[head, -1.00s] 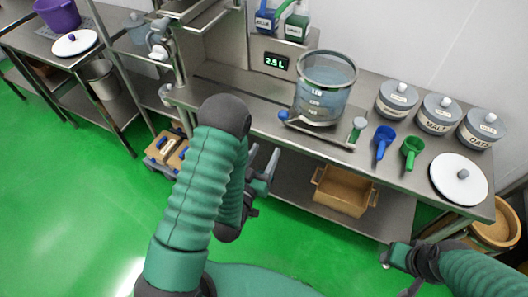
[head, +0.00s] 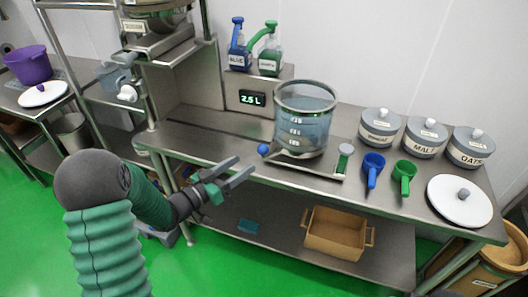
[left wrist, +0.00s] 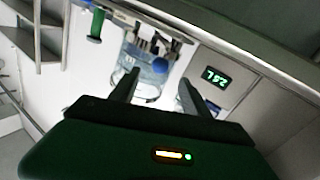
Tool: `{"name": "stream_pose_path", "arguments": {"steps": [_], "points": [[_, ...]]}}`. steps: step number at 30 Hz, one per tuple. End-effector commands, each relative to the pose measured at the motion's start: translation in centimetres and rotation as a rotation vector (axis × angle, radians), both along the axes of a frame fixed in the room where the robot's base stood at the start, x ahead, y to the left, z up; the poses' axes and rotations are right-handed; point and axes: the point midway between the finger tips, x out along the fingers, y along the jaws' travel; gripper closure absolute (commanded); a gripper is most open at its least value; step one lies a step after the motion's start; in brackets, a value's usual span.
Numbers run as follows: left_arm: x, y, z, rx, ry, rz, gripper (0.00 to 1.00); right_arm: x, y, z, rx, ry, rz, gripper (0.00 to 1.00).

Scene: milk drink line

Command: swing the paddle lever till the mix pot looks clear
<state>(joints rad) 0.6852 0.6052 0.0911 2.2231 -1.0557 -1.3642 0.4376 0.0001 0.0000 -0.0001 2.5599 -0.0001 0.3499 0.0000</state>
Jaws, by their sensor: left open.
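The mix pot (head: 304,122) is a clear vessel with a metal rim and bluish contents, standing on a low metal base on the counter. A blue ball knob (head: 263,150) is at the base's left end and a green handle (head: 344,158) at its right end. I cannot tell which is the paddle lever. My left gripper (head: 246,168) is open and empty, in front of the counter edge, just below and left of the blue knob, apart from it. The left wrist view shows the blue knob (left wrist: 159,66) between the open fingers, with the pot (left wrist: 133,62) behind. My right gripper is out of view.
A display (head: 252,99) reads 2.5 L. Blue (head: 238,58) and green (head: 270,62) dispensers stand above it. Lidded canisters (head: 380,127), a blue scoop (head: 373,170), a green scoop (head: 404,178) and a white lid (head: 460,200) occupy the right counter. A wooden crate (head: 335,237) sits below.

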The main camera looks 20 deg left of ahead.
Motion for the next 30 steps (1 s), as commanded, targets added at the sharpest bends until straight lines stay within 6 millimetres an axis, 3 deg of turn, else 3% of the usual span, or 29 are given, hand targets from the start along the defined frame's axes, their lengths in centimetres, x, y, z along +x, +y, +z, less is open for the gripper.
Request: {"name": "stream_pose_path", "arguments": {"steps": [6,12,23,30], "points": [[5.2,-2.4,-0.1,-0.001,-0.003,-0.002,0.45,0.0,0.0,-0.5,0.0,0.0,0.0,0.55],[8.6,-3.8,-0.1,-0.002,-0.002,-0.002,0.45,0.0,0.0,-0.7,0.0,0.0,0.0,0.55],[9.5,-4.1,0.0,-0.003,-0.001,0.001,0.45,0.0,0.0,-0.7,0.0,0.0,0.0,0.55],[9.5,-4.1,0.0,-0.003,-0.001,0.001,0.75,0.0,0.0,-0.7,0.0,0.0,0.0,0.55]]}}
